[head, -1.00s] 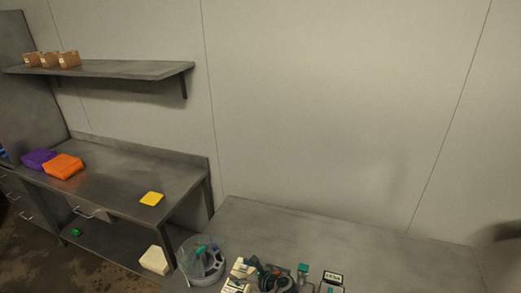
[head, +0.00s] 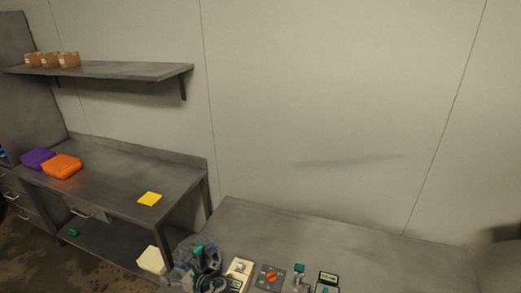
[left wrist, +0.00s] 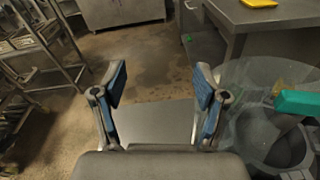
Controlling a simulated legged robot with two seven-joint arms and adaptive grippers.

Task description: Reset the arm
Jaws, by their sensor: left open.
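The clear round container (left wrist: 262,125) with a teal-handled item (left wrist: 298,103) is just right of the fingers. My right gripper is not in view.
The near steel table (head: 330,240) holds a cream device (head: 240,268), a grey device with an orange knob (head: 268,277) and small teal-topped items at its front edge. A steel bench (head: 120,185) with yellow, orange and purple things stands left, under a shelf (head: 110,70) with boxes.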

